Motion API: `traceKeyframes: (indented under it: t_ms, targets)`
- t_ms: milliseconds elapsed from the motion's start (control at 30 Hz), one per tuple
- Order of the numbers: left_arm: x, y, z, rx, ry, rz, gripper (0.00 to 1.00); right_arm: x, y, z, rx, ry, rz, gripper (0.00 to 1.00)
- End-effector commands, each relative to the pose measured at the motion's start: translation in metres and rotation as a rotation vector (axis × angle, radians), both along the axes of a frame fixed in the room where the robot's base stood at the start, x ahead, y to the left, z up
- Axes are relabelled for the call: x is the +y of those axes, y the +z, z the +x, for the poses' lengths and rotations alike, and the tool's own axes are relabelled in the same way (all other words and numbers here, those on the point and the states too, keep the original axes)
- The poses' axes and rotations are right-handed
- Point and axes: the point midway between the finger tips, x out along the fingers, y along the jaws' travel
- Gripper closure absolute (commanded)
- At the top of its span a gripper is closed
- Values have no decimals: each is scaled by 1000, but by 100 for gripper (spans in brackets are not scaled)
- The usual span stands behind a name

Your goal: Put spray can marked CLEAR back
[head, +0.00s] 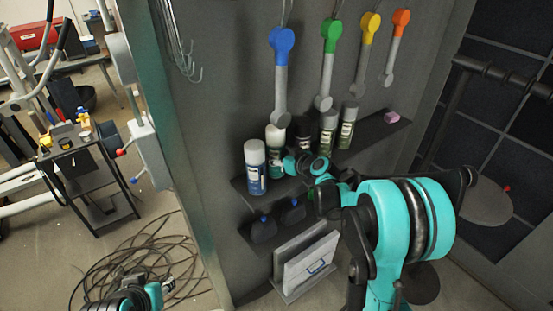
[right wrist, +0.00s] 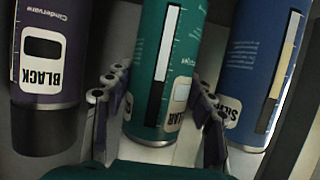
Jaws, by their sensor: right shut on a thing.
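The teal spray can (right wrist: 160,70) is between the fingers of my right gripper (right wrist: 158,98); its label is partly covered, with only its last letters, "AR", readable. In the head view this white-capped can (head: 275,140) is upright at the shelf, between a blue can and a dark can. My right gripper (head: 298,166) reaches it from the front right and is shut on it. Whether its base touches the shelf is hard to see. My left gripper (head: 140,297) is at the bottom left edge, only partly visible, its fingers unclear.
A blue can (head: 255,168) stands close on the left, and a can marked BLACK (right wrist: 45,70) on the other side. Green cans (head: 328,130) stand farther right on the shelf (head: 375,135). Coloured tools (head: 281,80) hang above.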

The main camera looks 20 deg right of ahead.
Motion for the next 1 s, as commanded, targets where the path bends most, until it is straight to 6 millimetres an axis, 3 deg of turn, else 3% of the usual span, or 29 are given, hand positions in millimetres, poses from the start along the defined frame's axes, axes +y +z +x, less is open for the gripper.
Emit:
traceKeyframes:
  t_ms: [100, 467, 500, 867, 1000]
  targets:
    - [0, -5, 0, 0, 0, 0, 60, 0, -14, 0, -1, -1, 1, 97]
    - [0, -8, 0, 0, 0, 0, 60, 0, -18, 0, -1, -1, 0, 97]
    - [0, -7, 0, 0, 0, 0, 60, 0, -17, 0, 0, 0, 0, 36]
    - [0, -3, 0, 0, 0, 0, 60, 0, -13, 0, -1, 0, 0, 36]
    - [0, -1, 0, 0, 0, 0, 60, -7, -5, -16, -1, -3, 0, 36]
